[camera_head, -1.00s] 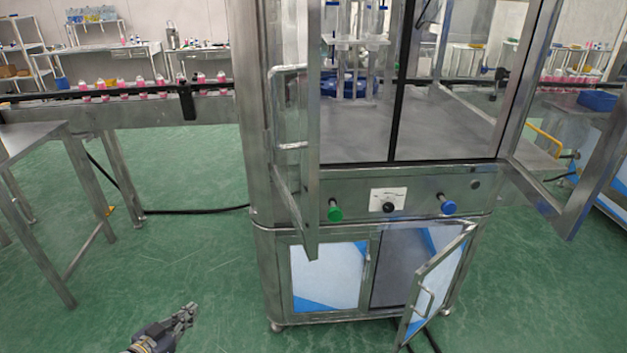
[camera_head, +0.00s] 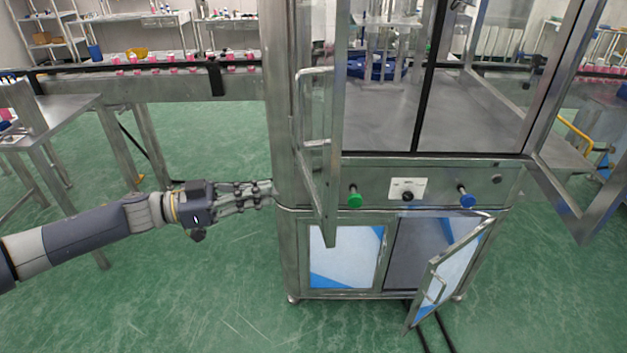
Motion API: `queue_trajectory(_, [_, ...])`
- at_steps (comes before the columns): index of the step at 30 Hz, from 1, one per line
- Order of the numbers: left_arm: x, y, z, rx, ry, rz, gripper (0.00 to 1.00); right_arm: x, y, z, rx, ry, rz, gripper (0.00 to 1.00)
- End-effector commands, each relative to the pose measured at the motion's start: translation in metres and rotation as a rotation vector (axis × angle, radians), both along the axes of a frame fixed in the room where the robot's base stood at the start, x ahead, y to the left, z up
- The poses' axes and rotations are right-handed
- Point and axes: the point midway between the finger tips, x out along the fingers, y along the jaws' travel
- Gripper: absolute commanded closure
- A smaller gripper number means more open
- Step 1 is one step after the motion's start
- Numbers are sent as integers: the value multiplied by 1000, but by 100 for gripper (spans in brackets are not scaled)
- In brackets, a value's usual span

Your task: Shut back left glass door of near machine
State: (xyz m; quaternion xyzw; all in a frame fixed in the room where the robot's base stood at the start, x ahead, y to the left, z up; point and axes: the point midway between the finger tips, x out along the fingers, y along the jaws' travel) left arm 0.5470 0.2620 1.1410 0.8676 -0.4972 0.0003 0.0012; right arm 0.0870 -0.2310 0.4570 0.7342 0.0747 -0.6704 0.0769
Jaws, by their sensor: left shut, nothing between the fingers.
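The near machine (camera_head: 375,180) is a steel cabinet with a glazed upper part. A glass door (camera_head: 331,205) at its left side stands swung open towards me, seen nearly edge-on, with a bar handle (camera_head: 300,105). I cannot tell if this is the back left door; any door behind it is hidden by the steel frame and glass. My left gripper (camera_head: 271,189) is shut and empty, its fingertips beside the machine's left edge; I cannot tell if they touch it. My right gripper is not in view.
Another glass door frame (camera_head: 583,215) stands open at the right. A lower cabinet door (camera_head: 450,272) is open at the front. A conveyor (camera_head: 180,85) with pink bottles runs to the machine's left side. A steel table (camera_head: 50,125) stands at far left. Green floor is clear front left.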

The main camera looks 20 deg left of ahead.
Motion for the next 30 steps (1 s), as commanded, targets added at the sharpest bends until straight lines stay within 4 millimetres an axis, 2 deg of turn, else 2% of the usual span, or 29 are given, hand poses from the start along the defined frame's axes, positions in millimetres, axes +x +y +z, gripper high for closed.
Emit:
queue_trajectory(1, [5,-10,5,-3,-2,-2,100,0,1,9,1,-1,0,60])
queue_trajectory(6, [23,-39,6,-3,-2,-1,100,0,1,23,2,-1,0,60])
queue_trajectory(15, [47,-79,4,0,-2,2,100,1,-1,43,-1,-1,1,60])
queue_trajectory(21, [54,-90,1,1,1,2,100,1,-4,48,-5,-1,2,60])
queue_trajectory(30, [55,-92,-1,1,0,3,100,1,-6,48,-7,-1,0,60])
